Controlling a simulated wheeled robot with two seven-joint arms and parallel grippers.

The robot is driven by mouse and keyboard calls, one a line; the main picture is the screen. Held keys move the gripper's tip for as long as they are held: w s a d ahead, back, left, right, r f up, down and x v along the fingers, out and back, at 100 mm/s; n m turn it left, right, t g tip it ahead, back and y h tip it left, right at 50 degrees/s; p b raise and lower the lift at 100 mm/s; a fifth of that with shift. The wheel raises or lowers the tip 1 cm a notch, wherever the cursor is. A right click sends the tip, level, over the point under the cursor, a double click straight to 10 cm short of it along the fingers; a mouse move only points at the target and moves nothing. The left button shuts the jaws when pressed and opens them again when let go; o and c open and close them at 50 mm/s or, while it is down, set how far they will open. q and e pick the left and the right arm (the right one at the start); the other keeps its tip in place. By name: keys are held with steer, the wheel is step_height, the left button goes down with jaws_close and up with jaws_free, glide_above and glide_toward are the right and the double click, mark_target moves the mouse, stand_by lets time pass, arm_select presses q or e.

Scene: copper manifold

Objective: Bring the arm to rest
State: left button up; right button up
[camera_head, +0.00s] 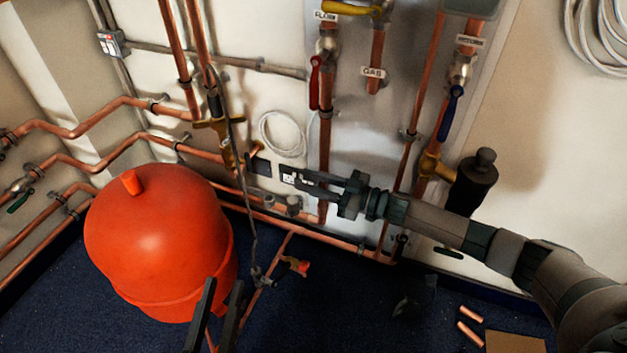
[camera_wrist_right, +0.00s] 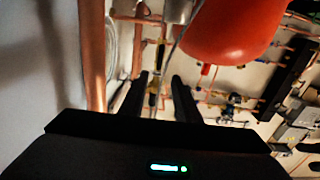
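My right arm (camera_head: 430,218) reaches in from the right of the head view, across the front of the pipework. Its gripper (camera_head: 272,170) points left, near a brass fitting on the wall pipes; whether it touches anything there is unclear. In the right wrist view the two dark fingers (camera_wrist_right: 160,82) stand apart with a gap, and I see no object held between them.
A large red vessel (camera_head: 155,245) stands left of my left gripper. Copper pipes (camera_head: 325,150) with red and blue lever valves run up the wall panel. Short copper pieces (camera_head: 470,333) and a brown board (camera_head: 514,342) lie on the blue floor at the lower right.

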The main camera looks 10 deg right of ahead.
steer(key=shift+s+d, duration=0.3)
steer(key=shift+d, duration=0.1)
